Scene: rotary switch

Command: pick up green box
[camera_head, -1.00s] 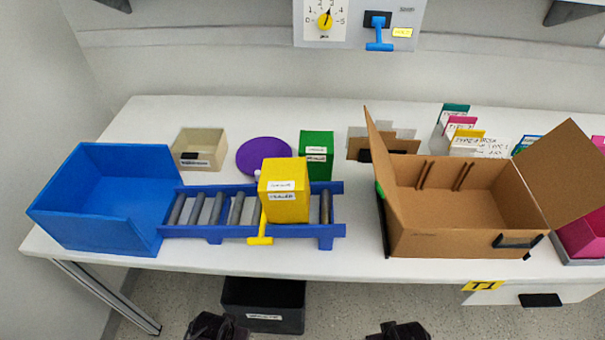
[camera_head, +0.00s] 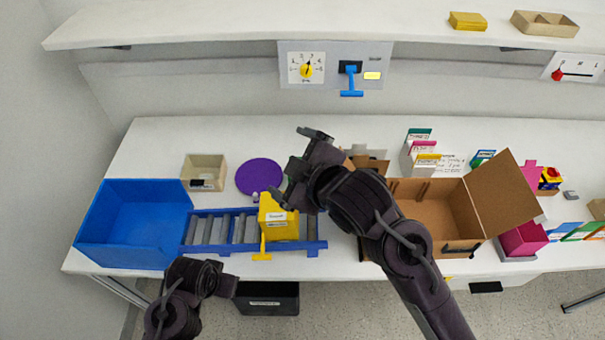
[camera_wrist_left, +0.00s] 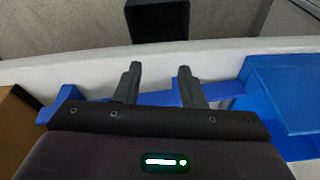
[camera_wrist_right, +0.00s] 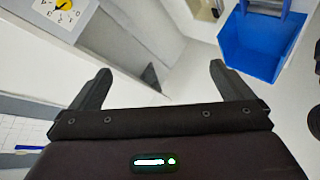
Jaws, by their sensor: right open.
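The green box does not show in any view now; my right gripper and arm cover the spot behind the yellow box where it stood earlier. My right gripper (camera_head: 293,165) is over the table behind the yellow box (camera_head: 279,217), its fingers spread and nothing between them. In the right wrist view its fingers (camera_wrist_right: 160,85) are wide apart and empty. My left gripper (camera_wrist_left: 158,82) is also open and empty, with the blue roller rack (camera_wrist_left: 150,98) beyond its fingers. In the head view the left arm is low at the front edge.
A blue bin (camera_head: 135,225) stands left of the roller rack (camera_head: 228,245). A purple disc (camera_head: 259,176) and beige tray (camera_head: 204,172) lie behind the rack. An open cardboard box (camera_head: 435,212) is on the right. A shelf (camera_head: 250,25) overhangs the back.

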